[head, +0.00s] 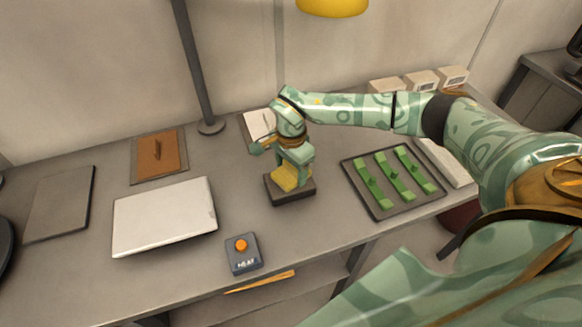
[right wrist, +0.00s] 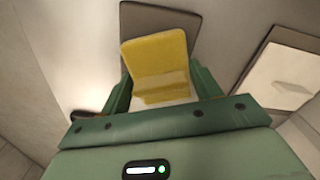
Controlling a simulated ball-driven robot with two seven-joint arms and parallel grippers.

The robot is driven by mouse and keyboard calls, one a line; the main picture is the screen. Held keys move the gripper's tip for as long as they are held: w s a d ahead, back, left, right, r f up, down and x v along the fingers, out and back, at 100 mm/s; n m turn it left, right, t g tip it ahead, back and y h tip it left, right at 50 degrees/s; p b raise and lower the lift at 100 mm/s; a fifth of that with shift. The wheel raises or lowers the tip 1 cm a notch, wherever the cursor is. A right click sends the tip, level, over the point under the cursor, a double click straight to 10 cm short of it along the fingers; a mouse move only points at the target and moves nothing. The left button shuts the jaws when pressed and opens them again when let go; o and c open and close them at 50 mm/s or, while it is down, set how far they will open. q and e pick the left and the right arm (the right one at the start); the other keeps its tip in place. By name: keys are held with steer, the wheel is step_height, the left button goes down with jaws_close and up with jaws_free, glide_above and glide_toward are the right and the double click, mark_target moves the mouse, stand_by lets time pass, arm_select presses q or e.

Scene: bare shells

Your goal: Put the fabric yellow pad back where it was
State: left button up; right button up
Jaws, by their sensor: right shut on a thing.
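The yellow pad (head: 284,179) is at the middle of the desk, in the jaws of my right gripper (head: 289,172). In the right wrist view, the pad (right wrist: 155,55) stands out beyond the fingers of the right gripper (right wrist: 160,95), which is shut on it. A dark square base (head: 292,194) lies directly under the pad in the head view. The base also shows behind the pad in the right wrist view (right wrist: 160,17). I cannot tell whether the pad touches the base. My left gripper is not in view.
A dark tray (head: 384,210) with green pieces lies to the right. A grey box with an orange button (head: 242,250) is near the front edge. A pale flat slab (head: 165,216), a brown board (head: 157,152) and a lamp pole (head: 196,70) are to the left.

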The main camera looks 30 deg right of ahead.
steer(key=o, duration=1)
steer(key=shift+f, duration=0.1)
step_height(320, 180, up, 12)
steer(key=shift+r+p, duration=0.15)
steer(key=shift+p, duration=0.7)
